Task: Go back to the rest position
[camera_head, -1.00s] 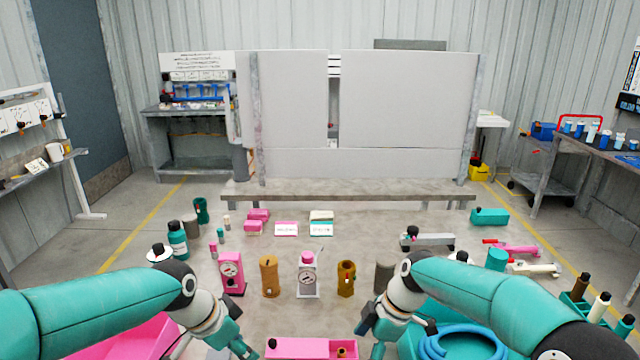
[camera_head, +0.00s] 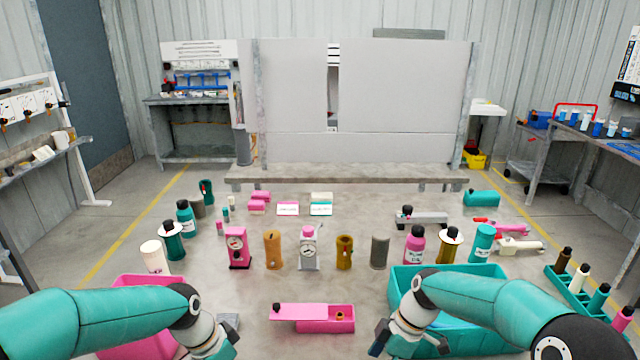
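My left gripper (camera_head: 222,342) is at the bottom of the head view, beside the large pink bin (camera_head: 150,281), low over the table. My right gripper (camera_head: 388,342) is at the bottom, at the left side of the teal bin (camera_head: 450,269). The fingers of both are small, dark and partly cut off by the lower edge, so their opening is hard to make out. Nothing held shows in either one.
A small pink box (camera_head: 338,325) with a sliding lid lies between the grippers. Behind it stand a pink gauge block (camera_head: 238,250), an orange cylinder (camera_head: 273,252), a white gauge block (camera_head: 309,250) and a grey cylinder (camera_head: 380,252). A bottle rack (camera_head: 590,297) stands at right.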

